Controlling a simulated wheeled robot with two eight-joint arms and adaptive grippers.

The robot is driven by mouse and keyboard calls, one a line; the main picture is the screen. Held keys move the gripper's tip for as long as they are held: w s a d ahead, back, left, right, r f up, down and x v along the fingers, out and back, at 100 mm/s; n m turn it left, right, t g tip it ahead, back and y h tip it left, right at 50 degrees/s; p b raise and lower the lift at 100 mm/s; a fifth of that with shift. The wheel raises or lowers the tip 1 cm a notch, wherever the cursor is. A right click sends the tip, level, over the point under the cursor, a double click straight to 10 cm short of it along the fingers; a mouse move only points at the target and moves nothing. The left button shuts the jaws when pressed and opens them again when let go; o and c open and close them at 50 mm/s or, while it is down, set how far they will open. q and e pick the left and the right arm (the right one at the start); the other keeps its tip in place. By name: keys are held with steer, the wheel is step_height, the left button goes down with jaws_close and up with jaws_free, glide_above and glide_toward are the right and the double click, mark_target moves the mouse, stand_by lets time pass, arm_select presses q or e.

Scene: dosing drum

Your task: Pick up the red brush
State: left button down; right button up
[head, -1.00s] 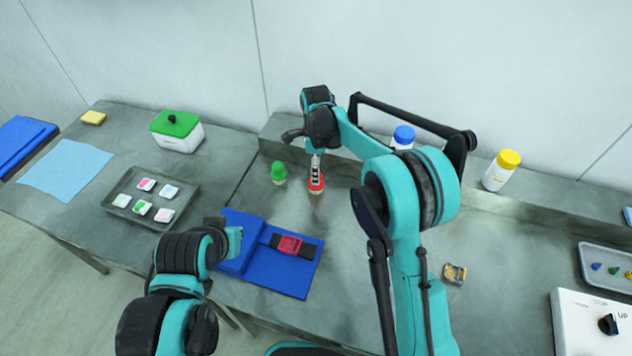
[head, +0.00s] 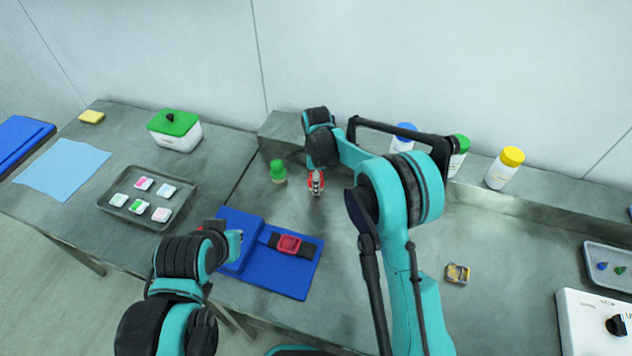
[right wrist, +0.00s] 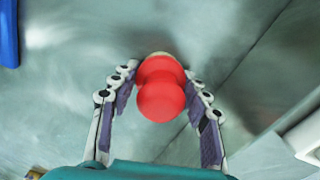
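The red brush (right wrist: 161,92) stands on the table with its round red handle up and a sliver of pale base behind it. In the head view the brush (head: 311,184) is partly hidden by my right gripper (head: 317,180). In the right wrist view my right gripper (right wrist: 160,110) is open, with one finger on each side of the brush and a visible gap on both sides. My left gripper (head: 233,243) hangs over the left edge of the blue mat. Its fingers are too hidden to judge.
A small green brush (head: 278,172) stands just left of the red one. A blue mat (head: 285,278) with a red-and-black strapped item (head: 289,244) lies in front. Bottles, including a yellow-capped one (head: 505,168), line the back ledge. A tray (head: 120,212) of small packets lies left.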

steer(key=c, duration=0.6)
steer(key=shift+r, duration=0.65)
step_height(320, 180, up, 3)
steer(key=shift+f+p, duration=0.1)
steer(key=shift+p, duration=0.6)
steer(key=s+d+r+p, duration=0.2)
steer(key=s+d+r, duration=0.4)
steer(key=d, duration=0.4)
steer(key=shift+r, duration=0.45)
steer(key=o, duration=0.3)
steer(key=shift+c, duration=0.2)
